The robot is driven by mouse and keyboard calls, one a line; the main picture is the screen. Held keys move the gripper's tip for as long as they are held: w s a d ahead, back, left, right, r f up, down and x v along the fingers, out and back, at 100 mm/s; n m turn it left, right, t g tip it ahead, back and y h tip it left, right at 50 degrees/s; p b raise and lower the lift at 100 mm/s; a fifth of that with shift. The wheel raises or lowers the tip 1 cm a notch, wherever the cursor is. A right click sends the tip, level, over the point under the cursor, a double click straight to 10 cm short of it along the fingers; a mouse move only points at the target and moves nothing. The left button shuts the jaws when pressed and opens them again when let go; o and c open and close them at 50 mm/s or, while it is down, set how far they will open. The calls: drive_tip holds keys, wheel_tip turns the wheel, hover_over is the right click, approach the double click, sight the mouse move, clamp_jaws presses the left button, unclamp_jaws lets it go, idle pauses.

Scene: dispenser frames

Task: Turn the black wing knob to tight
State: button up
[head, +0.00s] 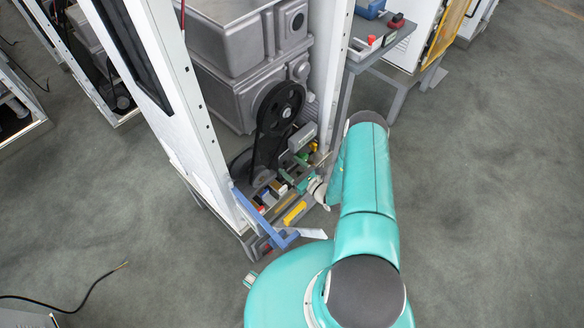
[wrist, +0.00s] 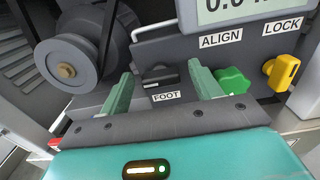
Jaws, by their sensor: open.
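The black wing knob (wrist: 158,75) sits on the dark grey panel above a FOOT label, in the wrist view. My gripper (wrist: 160,70) is open, its two green fingers pointing at the panel with the knob in the gap between them. I see no finger touching the knob, though the depth between them is hard to judge. A tight or loose marking is not readable. In the head view my gripper (head: 301,182) is low inside the frame, and the black knob cannot be made out there.
A green knob (wrist: 232,80) under ALIGN sits close beside my right finger; a yellow knob (wrist: 280,72) under LOCK is farther right. A display (wrist: 240,10) is above. A grey pulley (wrist: 70,65) with a belt is at left. A white cabinet post (head: 186,120) stands left.

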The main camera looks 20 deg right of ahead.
drive_tip(key=c, duration=1)
